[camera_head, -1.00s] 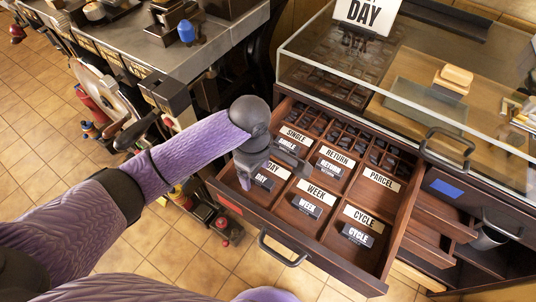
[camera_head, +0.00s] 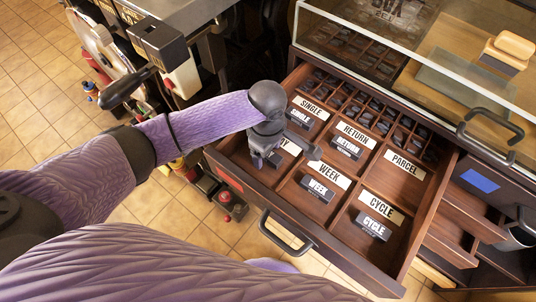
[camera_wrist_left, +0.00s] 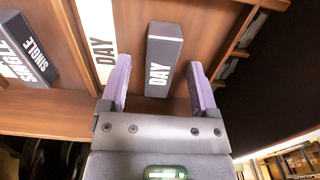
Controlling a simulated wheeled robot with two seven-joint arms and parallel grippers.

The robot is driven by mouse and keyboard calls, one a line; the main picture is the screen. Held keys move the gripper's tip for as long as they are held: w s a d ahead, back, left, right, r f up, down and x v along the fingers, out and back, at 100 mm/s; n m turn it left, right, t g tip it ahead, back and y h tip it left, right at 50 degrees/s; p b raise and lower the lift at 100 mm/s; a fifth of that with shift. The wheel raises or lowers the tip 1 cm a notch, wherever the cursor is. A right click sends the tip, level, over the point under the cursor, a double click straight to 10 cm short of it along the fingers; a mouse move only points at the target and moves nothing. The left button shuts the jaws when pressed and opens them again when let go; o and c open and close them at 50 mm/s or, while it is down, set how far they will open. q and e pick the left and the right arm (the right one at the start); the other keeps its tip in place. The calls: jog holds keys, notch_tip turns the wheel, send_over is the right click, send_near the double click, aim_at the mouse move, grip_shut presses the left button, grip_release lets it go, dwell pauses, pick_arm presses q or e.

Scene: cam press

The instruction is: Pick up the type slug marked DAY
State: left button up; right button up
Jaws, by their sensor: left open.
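The type slug marked DAY is a dark grey block with white letters. In the left wrist view the DAY slug (camera_wrist_left: 164,58) lies in its drawer compartment, with its near end between my two open fingers. A gap shows on each side of it. My left gripper (camera_wrist_left: 160,85) is empty. In the head view my left gripper (camera_head: 262,160) points down into the DAY compartment and hides most of the slug. The white DAY label (camera_wrist_left: 98,40) lies to the left of the slug in the wrist view. My right gripper is out of view.
The open drawer also holds slugs marked SINGLE (camera_head: 299,118), RETURN (camera_head: 346,148), WEEK (camera_head: 318,188) and CYCLE (camera_head: 374,225), between low wooden dividers. The PARCEL label (camera_head: 404,165) has no slug beside it. A glass-walled counter stands behind the drawer.

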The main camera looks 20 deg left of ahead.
pick_arm(q)
jog(key=shift+r, duration=0.1)
grip_shut()
dwell(0.3)
